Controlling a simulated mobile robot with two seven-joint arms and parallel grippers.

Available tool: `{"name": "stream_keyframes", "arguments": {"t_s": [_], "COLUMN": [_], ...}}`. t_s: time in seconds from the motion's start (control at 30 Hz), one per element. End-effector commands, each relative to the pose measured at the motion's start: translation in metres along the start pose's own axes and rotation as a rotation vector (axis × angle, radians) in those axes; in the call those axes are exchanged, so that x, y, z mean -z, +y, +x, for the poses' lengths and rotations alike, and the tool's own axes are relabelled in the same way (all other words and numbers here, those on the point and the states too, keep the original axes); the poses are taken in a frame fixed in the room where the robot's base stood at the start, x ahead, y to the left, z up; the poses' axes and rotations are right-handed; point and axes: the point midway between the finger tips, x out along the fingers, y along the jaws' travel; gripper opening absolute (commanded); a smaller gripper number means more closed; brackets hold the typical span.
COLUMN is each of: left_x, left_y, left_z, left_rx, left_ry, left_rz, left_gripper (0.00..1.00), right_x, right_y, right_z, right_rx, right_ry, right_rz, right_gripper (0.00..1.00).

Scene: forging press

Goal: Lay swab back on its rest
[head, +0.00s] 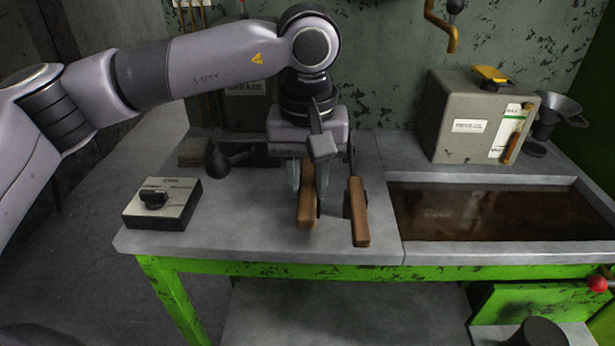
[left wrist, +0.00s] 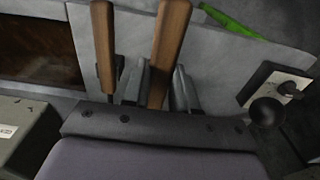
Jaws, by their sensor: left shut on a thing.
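My left gripper (head: 307,188) points down over the grey bench. It is shut on a brown wooden-handled tool (head: 306,212), whose handle sticks out toward the bench's front edge. In the left wrist view this handle (left wrist: 170,38) rises between the two fingers. The far end of the tool is hidden behind the gripper, so I cannot tell whether it is the swab. A second wooden-handled tool (head: 358,212) lies close beside it on the right, with a dark shaft; it also shows in the left wrist view (left wrist: 103,42). I cannot make out the rest clearly.
A control box with a black knob (head: 160,203) stands at the left. A dark ball on a rod (head: 217,160) is left of the gripper. A trough of brown liquid (head: 490,213) and a grey box (head: 470,120) are at the right. The bench front is clear.

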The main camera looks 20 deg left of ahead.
Motion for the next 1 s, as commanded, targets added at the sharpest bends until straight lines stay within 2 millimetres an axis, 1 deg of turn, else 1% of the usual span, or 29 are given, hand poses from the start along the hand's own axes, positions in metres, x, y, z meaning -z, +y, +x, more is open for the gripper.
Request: {"name": "stream_keyframes", "arguments": {"t_s": [0.03,0.27,0.33,0.43,0.6,1.0], "left_x": [0.004,0.019,0.019,0.019,0.018,0.018], "left_y": [0.0,0.0,0.0,0.0,0.0,0.0], "left_z": [0.007,0.029,0.038,0.044,0.05,0.05], "left_rx": [-0.001,0.0,-0.001,-0.001,-0.002,-0.002], "left_ry": [0.001,0.001,0.001,0.002,0.002,0.002], "left_rz": [-0.003,-0.002,0.0,0.0,0.001,0.001], "left_gripper": [0.0,0.0,0.0,0.0,0.0,0.0], "right_x": [-0.002,-0.007,-0.011,-0.011,-0.008,-0.008], "right_y": [-0.001,-0.001,-0.001,-0.001,-0.002,-0.003], "right_z": [0.002,0.008,0.011,0.014,0.015,0.015], "right_rx": [0.002,0.006,0.007,0.009,0.012,0.013], "right_ry": [0.002,0.001,0.0,-0.001,0.008,0.007], "right_rz": [0.001,0.003,0.004,0.005,0.008,0.01], "right_gripper": [0.43,0.43,0.43,0.43,0.43,0.43]}}
